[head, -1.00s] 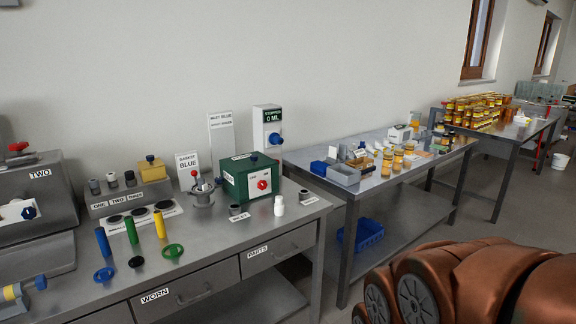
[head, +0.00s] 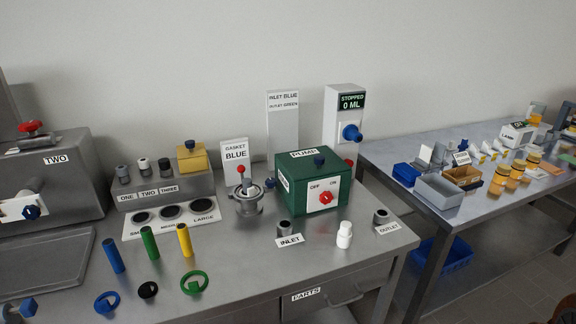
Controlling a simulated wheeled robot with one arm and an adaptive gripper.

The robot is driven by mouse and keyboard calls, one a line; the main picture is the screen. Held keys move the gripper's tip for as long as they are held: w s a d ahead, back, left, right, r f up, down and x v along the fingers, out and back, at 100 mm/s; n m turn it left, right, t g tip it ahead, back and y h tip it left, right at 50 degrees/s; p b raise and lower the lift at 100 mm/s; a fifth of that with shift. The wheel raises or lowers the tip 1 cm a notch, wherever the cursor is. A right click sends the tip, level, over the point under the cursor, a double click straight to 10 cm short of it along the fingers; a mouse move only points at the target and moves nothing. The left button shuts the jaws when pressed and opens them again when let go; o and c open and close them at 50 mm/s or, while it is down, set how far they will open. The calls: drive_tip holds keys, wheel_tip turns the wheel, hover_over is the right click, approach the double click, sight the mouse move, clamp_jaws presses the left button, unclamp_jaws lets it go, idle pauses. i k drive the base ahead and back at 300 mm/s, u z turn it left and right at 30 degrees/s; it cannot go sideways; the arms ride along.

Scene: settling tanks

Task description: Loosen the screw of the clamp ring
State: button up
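A grey metal fitting (head: 247,203) stands on the steel bench, left of the green pump box (head: 315,183). It has a round flanged body with what looks like the clamp ring around its top. A thin upright rod with a red ball end (head: 241,170) rises from it. A small blue knob (head: 270,183) shows at its right side, close to the pump box; I cannot tell whether it is the ring's screw. A card (head: 235,152) reading "GASKET BLUE" stands behind the fitting. My gripper is not in view.
Blue (head: 113,255), green (head: 149,243) and yellow (head: 184,240) tubes stand in front, with blue, black and green rings near them. A white bottle (head: 344,235) stands right of the INLET label (head: 290,240). A control box (head: 343,120) reads "STOPPED 0 ML". Bare bench lies before the fitting.

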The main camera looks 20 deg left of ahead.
sight(271, 182)
drive_tip(key=u, duration=0.45)
drive_tip(key=i, duration=0.95)
drive_tip(key=u, duration=1.3)
drive_tip(key=i, duration=0.4)
drive_tip(key=u, duration=0.4)
